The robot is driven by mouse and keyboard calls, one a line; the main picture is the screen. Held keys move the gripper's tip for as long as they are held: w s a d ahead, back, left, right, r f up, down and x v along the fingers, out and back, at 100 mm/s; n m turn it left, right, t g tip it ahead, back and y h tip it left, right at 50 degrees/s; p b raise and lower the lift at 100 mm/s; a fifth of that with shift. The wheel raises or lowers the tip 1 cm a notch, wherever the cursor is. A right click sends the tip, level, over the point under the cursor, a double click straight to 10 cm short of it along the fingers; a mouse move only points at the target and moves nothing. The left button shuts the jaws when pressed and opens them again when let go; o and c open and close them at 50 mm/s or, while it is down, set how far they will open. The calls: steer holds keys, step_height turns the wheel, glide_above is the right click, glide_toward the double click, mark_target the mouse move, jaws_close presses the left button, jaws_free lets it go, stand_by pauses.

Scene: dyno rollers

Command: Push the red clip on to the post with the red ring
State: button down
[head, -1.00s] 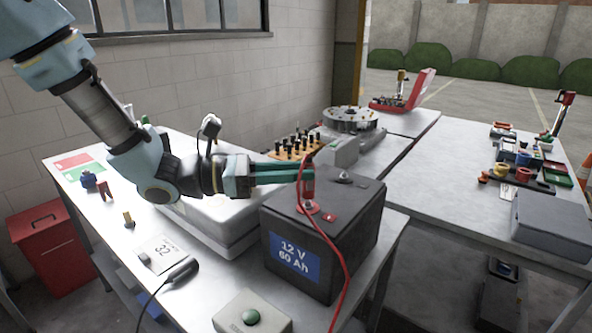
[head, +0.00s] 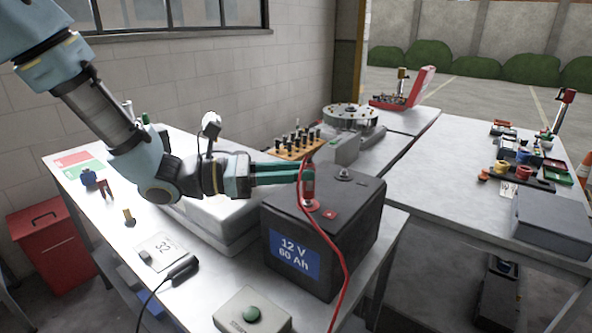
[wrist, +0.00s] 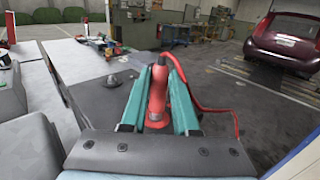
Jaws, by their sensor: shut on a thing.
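My gripper (head: 306,172) is shut on the red clip (head: 308,187), above the near top of the dark battery (head: 345,215) marked 12 V 60 Ah. The clip is upright, with a red cable running from it. In the wrist view the clip (wrist: 157,100) stands between the two green fingers (wrist: 158,92). Its lower end is at the red ring (wrist: 157,124), which also shows on the battery top in the head view (head: 312,205). The post inside the ring is hidden by the clip, so I cannot tell how deep it sits.
A second bare post (head: 344,175) stands farther back on the battery, left of the clip in the wrist view. The red cable (head: 345,265) hangs down the battery's front. A white block (head: 215,225) lies left of the battery.

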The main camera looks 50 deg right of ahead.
steer(key=shift+f+b, duration=0.3)
steer(key=shift+f, duration=0.3)
stand_by(0.4)
steer(key=c, duration=0.6)
jaws_free()
steer(key=b+v, duration=0.3)
steer(key=v, duration=0.8)
steer(key=shift+s, duration=0.1)
steer(key=w+a+f+m+t+y, duration=0.35)
steer(key=a+f, duration=0.25)
steer(key=a, duration=0.4)
steer(key=w+a+f+m+t+y, duration=0.2)
steer(key=w+a+f+t+y, duration=0.25)
steer(key=a, duration=0.65)
steer(key=w+a+m+t+y, duration=0.2)
steer(key=w+a+t, duration=0.1)
steer(key=a, duration=0.6)
steer(key=w+a+m+t+y, duration=0.2)
steer(key=w+a+t, duration=0.1)
steer(key=a, duration=0.6)
steer(key=shift+w+f+m+y, duration=0.3)
steer(key=shift+w+f+m, duration=0.05)
steer(key=shift+w, duration=0.3)
